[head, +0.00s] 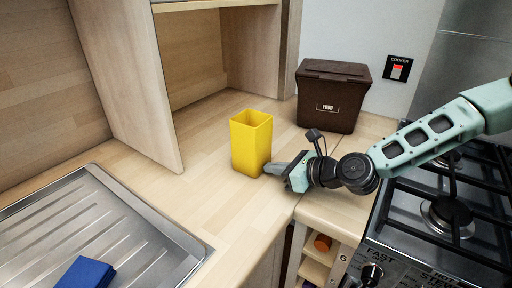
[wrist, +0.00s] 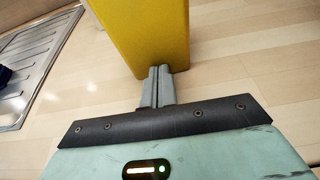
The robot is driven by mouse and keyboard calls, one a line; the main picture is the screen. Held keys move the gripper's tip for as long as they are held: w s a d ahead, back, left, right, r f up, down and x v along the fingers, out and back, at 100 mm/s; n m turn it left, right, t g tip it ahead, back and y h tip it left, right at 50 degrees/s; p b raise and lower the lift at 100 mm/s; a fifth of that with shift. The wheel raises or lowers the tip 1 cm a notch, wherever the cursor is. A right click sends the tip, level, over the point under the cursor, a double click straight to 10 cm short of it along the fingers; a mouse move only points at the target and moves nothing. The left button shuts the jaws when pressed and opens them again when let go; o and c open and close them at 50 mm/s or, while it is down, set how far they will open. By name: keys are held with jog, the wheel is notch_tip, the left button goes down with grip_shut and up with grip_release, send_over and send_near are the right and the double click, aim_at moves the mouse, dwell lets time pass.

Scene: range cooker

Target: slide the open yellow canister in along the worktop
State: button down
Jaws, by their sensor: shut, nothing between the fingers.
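The open yellow canister (head: 250,145) stands upright on the wooden worktop (head: 205,215), between the sink and the brown bin. My gripper (head: 270,169) is shut and empty, low over the worktop at the canister's lower right side. In the wrist view the shut fingertips (wrist: 162,70) are at the base of the canister (wrist: 145,30). They look to be against it or very close; I cannot tell whether they touch. The canister's top is out of the wrist view.
A brown lidded food bin (head: 332,95) stands behind and right of the canister. A wooden cabinet panel (head: 135,80) rises at the left. A steel drainer (head: 95,235) with a blue block (head: 86,273) lies front left. The gas hob (head: 450,215) is at right.

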aim_at(201, 144)
dwell(0.4)
jog(key=shift+w+a+b, duration=0.25)
jog(key=shift+w+a, duration=2.2)
jog(key=shift+a, duration=1.25)
jog(key=shift+w+a+b, duration=0.25)
jog(key=shift+w+a, duration=2.25)
jog(key=shift+a, duration=1.25)
jog(key=shift+w+a+b, duration=0.25)
jog(key=shift+w+a, duration=2.2)
jog(key=shift+a, duration=1.25)
jog(key=shift+r+p+v, duration=0.15)
jog(key=shift+r+v, duration=0.05)
jog(key=shift+v, duration=1.45)
jog(key=shift+r+p+v, duration=0.15)
jog(key=shift+v, duration=1.55)
